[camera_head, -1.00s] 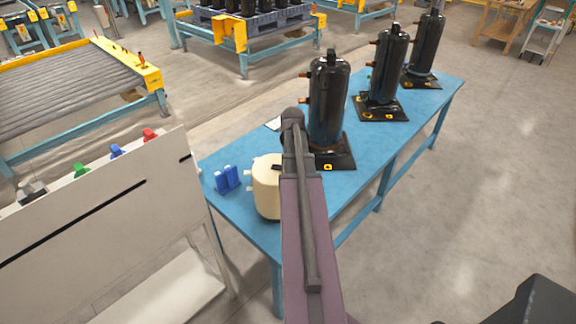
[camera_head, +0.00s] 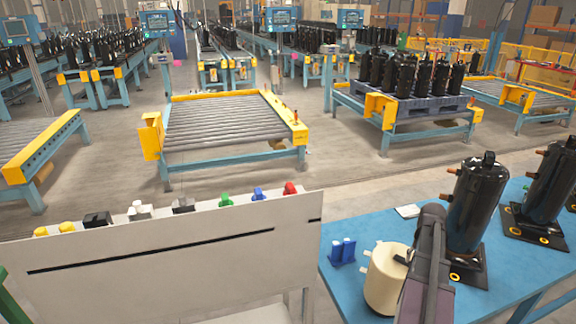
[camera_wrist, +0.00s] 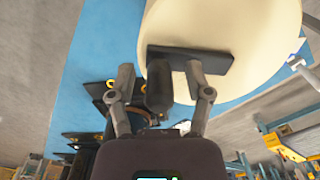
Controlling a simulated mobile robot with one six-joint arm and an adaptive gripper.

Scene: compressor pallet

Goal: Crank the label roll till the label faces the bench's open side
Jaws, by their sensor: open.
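The label roll (camera_head: 384,279) is a cream upright cylinder at the near left of the blue bench (camera_head: 345,277). It fills the upper part of the wrist view (camera_wrist: 235,25). A dark flat crank bar (camera_wrist: 215,66) lies across its end face, with a dark round handle (camera_wrist: 158,92) standing out from the bar's left part. My gripper (camera_wrist: 159,70) is open, one finger on each side of the handle, with visible gaps. In the head view my arm covers the roll's right side. No label shows on the visible surface of the roll.
Black compressors (camera_head: 477,207) on dark plates stand right of the roll. A blue holder (camera_head: 342,252) and a white sheet (camera_head: 408,211) lie on the bench. A white panel (camera_head: 170,260) with several coloured knobs stands left. Roller conveyors and a loaded pallet are behind.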

